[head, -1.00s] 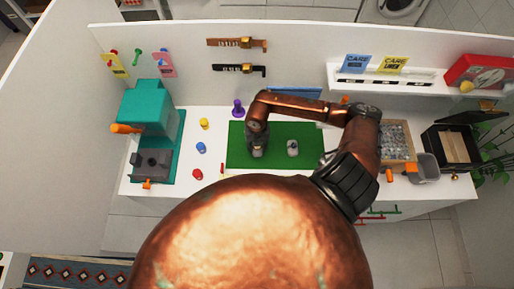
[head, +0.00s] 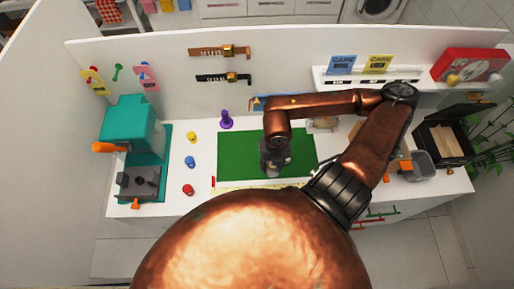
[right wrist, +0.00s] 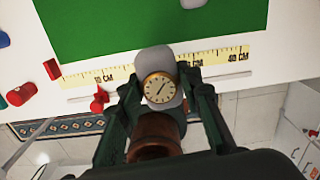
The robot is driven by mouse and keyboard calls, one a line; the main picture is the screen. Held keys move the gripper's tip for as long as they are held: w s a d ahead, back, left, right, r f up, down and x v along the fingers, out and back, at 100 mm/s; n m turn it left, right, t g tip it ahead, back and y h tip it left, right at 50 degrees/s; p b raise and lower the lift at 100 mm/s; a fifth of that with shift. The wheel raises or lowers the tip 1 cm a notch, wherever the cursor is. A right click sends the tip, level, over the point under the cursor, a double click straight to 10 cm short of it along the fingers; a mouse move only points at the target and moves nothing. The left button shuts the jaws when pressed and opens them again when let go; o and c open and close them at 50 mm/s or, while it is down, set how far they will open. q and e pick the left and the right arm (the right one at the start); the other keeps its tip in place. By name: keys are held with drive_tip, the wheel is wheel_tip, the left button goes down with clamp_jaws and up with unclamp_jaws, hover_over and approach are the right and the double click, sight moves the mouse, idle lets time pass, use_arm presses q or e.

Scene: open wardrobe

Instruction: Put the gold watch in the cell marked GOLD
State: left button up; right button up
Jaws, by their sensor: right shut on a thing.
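The gold watch (right wrist: 159,88) has a round cream dial with a gold rim and sits on a grey pad. It is between the fingers of my right gripper (right wrist: 161,96), which is shut on it, in the right wrist view. I cannot make out a cell marked GOLD. My left gripper is not in view.
A yellow ruler (right wrist: 110,76) lies along the mat's front edge. Yellow, blue and red pieces (head: 188,189) stand left of the mat, beside a teal machine (head: 130,125). At the right are a grey bin (head: 421,166) and an open dark box (head: 440,142). My arm hides part of the counter there.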

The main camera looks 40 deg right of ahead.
drive_tip(key=shift+s+r, duration=0.2)
drive_tip(key=shift+s, duration=0.2)
drive_tip(key=shift+w+a+f+n, duration=0.1)
drive_tip(key=shift+w+a+n, duration=0.15)
drive_tip(key=shift+w+n, duration=0.55)
use_arm(q)
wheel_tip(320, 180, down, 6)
drive_tip(key=b, duration=0.5)
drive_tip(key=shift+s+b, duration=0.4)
use_arm(e)
drive_tip(key=w+a+r+m, duration=0.1)
drive_tip(key=w+a+m, duration=0.4)
drive_tip(key=m, duration=1)
drive_tip(key=w+a+r+m, duration=0.1)
drive_tip(key=w+a+m, duration=0.5)
drive_tip(key=w+m, duration=0.6)
drive_tip(key=m, duration=0.3)
drive_tip(key=shift+r+m, duration=0.3)
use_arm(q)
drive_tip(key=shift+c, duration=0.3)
